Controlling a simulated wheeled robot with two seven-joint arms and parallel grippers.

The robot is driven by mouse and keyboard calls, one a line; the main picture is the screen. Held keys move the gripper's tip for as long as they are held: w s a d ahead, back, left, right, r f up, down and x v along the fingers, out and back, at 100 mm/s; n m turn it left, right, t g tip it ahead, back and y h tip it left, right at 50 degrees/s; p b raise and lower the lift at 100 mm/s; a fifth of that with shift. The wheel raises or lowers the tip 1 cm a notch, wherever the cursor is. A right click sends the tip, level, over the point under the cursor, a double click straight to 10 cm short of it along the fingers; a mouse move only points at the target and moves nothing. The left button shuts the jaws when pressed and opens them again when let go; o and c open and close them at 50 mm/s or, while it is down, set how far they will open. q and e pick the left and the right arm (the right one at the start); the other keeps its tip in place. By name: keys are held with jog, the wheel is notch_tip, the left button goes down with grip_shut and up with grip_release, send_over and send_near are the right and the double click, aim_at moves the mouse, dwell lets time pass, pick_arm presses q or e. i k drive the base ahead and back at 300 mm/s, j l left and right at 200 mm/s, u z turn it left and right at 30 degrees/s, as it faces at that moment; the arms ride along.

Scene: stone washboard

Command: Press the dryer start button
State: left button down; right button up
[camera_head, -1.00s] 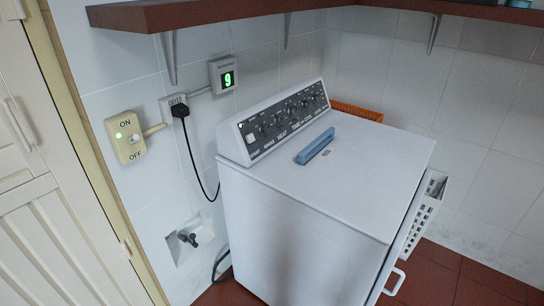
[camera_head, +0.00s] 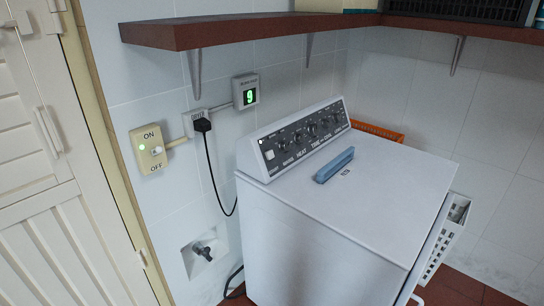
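The white dryer (camera_head: 330,245) stands in the corner against the tiled wall. Its slanted control panel (camera_head: 305,137) at the back has several dark knobs with labels. A pale square button (camera_head: 269,155) sits at the panel's left end; its label is too small to read here. A blue bar-shaped object (camera_head: 334,165) lies on the dryer's top, near the panel. Neither of my grippers shows in the head view.
A wall switch (camera_head: 150,150) marked ON and OFF has a green light. A black plug (camera_head: 202,125) sits in the socket beside a display (camera_head: 246,91) reading 9. A brown shelf (camera_head: 230,28) overhangs the panel. A white basket (camera_head: 446,235) is at the dryer's right; an orange one (camera_head: 378,131) is behind.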

aim_at(270, 155)
jog(key=i+j+z, duration=0.35)
jog(key=i+j, duration=0.8)
jog(key=j, duration=0.1)
